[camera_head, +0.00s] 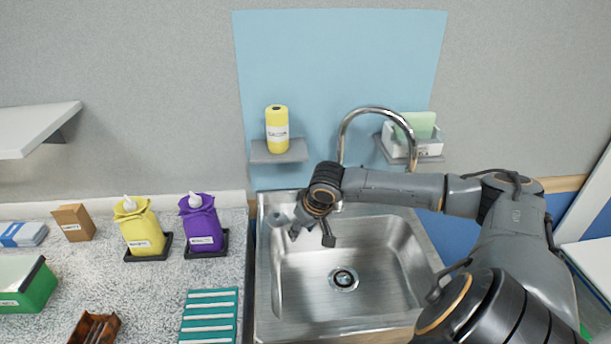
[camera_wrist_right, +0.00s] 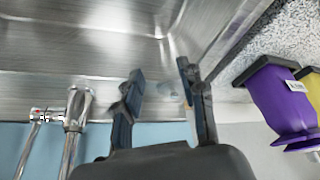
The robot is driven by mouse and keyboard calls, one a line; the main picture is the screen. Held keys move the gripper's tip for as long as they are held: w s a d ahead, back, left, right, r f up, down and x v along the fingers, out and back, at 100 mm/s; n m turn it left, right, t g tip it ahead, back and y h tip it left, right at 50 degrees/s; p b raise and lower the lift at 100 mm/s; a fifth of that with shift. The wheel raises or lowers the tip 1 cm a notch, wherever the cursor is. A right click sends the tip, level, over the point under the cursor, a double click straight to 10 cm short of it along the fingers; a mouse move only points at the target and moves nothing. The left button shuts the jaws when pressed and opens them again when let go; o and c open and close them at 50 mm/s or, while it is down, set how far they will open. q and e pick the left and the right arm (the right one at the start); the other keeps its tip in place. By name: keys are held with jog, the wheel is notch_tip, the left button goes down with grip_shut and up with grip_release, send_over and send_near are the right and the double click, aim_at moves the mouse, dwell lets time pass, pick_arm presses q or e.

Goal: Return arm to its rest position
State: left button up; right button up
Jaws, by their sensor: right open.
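My right arm reaches in from the right in the head view. Its gripper (camera_head: 312,234) hangs over the left back part of the steel sink (camera_head: 290,315). In the right wrist view the fingers of this gripper (camera_wrist_right: 160,85) are spread apart with nothing between them. The sink's steel wall and floor (camera_wrist_right: 80,45) lie beyond the fingers there. My left gripper is in neither view.
The curved faucet (camera_head: 346,130) rises behind the arm. A purple bottle (camera_head: 201,225) and a yellow bottle (camera_head: 140,228) stand on the counter left of the sink. A shelf (camera_head: 280,152) with a yellow container (camera_head: 277,128) is above. The sink basin holds no objects.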

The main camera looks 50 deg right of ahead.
jog(key=shift+s+a, duration=0.15)
jog(key=shift+s, duration=0.45)
